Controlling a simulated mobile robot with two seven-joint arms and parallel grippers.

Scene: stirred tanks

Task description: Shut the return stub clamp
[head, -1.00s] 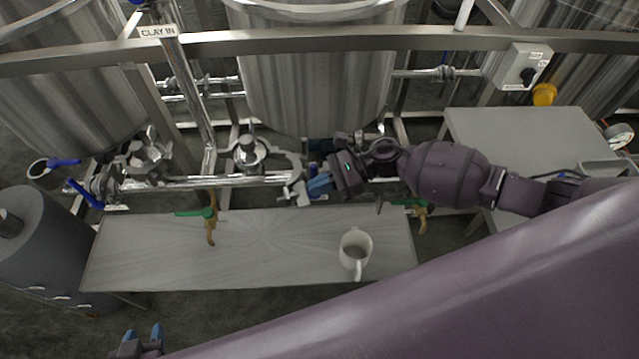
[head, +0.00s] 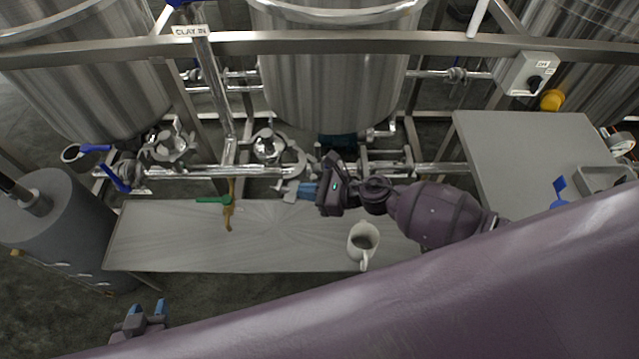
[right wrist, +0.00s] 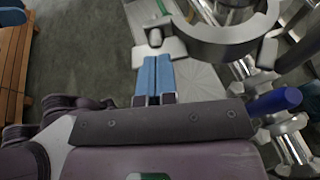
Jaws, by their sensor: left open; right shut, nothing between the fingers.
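The return stub clamp (head: 297,167) is a metal ring at the right end of the pipe behind the bench. In the right wrist view the clamp (right wrist: 222,42) looms large at the top, apparently open, with a gap at its right side. A pale block-like piece, seemingly its swing bolt and nut (right wrist: 158,48), lies just beyond my right fingertips. My right gripper (head: 307,192) is shut and empty; its blue fingers (right wrist: 153,78) point at that piece. I cannot tell whether they touch it. My left gripper (head: 147,307) is open and empty at the lower left, far from the clamp.
A white mug (head: 363,242) stands on the grey bench (head: 180,250) below my right arm. A green-handled brass tap (head: 228,205) sits at the bench's back edge. Blue-handled valves (head: 118,178) are at the left. A grey table (head: 530,140) stands at the right.

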